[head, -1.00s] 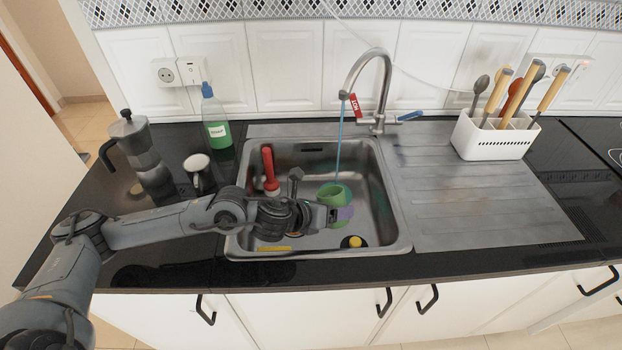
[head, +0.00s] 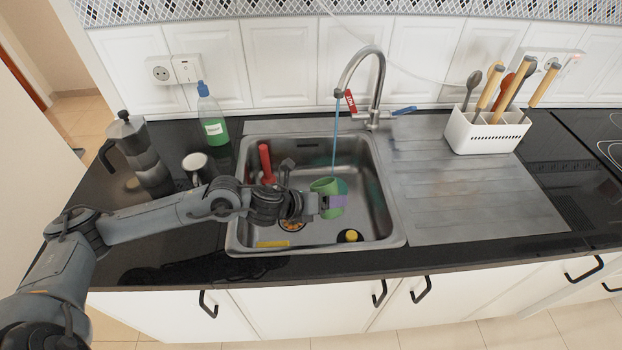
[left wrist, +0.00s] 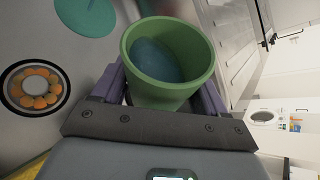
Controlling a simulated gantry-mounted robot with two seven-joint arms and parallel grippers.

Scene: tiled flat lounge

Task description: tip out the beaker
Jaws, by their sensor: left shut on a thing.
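The green beaker (head: 324,187) is held inside the sink, tilted over to one side. It also shows in the left wrist view (left wrist: 160,97), where its open mouth faces the camera and blue liquid seems to show inside. My left gripper (head: 332,202) is shut on the beaker, with its purple fingers on either side of the wall. The sink (head: 378,215) is below it. A thin blue stream of water (head: 335,140) runs from the tap (head: 378,85) down behind the beaker. My right gripper is not in view.
A red-handled tool (head: 265,160), an orange-patterned drain (head: 292,224), a yellow strip (head: 272,244) and a yellow-and-black item (head: 350,236) are in the sink. A mug (head: 197,166), a moka pot (head: 143,155) and a green soap bottle (head: 213,120) stand left. The drainboard (head: 470,190) is mostly clear.

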